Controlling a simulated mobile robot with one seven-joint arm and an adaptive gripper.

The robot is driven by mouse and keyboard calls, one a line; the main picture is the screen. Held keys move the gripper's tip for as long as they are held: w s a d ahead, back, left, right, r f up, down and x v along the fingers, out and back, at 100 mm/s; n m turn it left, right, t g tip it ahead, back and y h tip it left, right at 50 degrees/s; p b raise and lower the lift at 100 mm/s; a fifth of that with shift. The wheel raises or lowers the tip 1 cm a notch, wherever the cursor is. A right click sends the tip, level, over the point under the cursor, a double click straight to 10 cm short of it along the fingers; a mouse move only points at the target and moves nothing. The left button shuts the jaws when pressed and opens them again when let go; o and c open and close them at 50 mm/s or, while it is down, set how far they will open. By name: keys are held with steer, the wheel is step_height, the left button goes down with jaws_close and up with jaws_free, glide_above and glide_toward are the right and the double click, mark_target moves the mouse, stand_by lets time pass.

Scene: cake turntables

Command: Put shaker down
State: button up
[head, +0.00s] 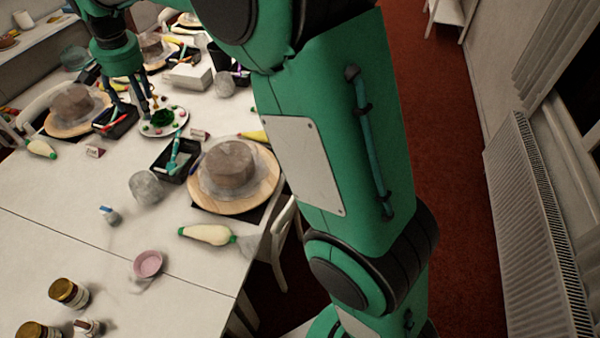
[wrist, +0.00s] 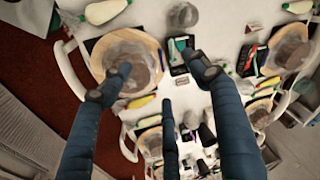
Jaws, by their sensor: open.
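My gripper (head: 136,105) is at the upper left of the head view, fingers pointing down, beside a white plate (head: 181,127) with a dark green item on it. In the wrist view its three fingers (wrist: 160,82) are spread, with nothing held between them. I cannot clearly identify the shaker. Candidates in the head view are a small white and blue item (head: 109,215) on the near table and gold-lidded jars (head: 69,292) at the lower left. Gripper contact with the table or plate cannot be told.
A grey cake (head: 228,163) stands on a wooden turntable (head: 206,200), with a black tray (head: 190,175) beside it. Another cake (head: 75,103) is at the left. The lower-left table has bare room.

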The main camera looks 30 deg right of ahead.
steer(key=s+d+r+n+t, duration=0.1)
steer(key=s+d+r, duration=0.3)
steer(key=s+d, duration=0.5)
steer(key=s+d+r+t, duration=0.1)
steer(key=s+d+r, duration=0.3)
steer(key=s+d, duration=0.5)
steer(key=s+d+f, duration=0.2)
steer(key=s, duration=0.6)
steer(key=s+d+f+n+t, duration=0.1)
steer(key=s+d+f, duration=0.1)
steer(key=s, duration=0.7)
steer(key=s+d+f, duration=0.2)
steer(key=s+d, duration=0.2)
steer(key=s, duration=0.5)
steer(key=shift+f+n+h, duration=0.25)
steer(key=shift+n+h, duration=0.05)
steer(key=shift+h, duration=0.1)
